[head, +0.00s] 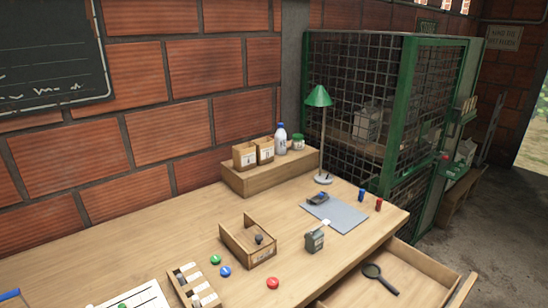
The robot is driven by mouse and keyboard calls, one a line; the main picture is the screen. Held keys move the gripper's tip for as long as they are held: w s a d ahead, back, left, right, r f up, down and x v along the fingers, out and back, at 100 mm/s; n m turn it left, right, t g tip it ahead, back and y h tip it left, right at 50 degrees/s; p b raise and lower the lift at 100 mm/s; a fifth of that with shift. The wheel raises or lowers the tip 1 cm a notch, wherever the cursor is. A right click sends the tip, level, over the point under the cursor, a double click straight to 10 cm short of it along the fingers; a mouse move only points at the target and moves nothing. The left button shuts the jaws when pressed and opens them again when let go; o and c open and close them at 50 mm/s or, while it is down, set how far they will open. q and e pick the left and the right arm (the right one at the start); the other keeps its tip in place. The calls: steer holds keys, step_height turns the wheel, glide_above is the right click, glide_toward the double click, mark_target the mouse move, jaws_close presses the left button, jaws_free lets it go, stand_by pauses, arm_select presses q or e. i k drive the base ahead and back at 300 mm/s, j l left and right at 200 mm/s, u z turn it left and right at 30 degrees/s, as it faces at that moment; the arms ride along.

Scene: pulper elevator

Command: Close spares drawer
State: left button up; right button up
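An open wooden drawer (418,275) sticks out from under the workbench's right end, in the lower right of the head view. Its front panel (463,291) stands well away from the bench edge, and its near part is cut off by the frame. A dark round-headed tool with a handle (373,271), like a magnifying glass, lies inside. No label on the drawer can be read. Neither of my grippers can be made out in the view.
The wooden bench (120,255) carries an open box (248,243), a small grey device (314,241), a grey mat (335,213), a green lamp (319,97) and coloured buttons. A green mesh cage (345,90) stands behind. Floor is clear right of the drawer.

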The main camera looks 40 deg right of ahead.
mark_target(422, 282)
steer(key=z, duration=2.5)
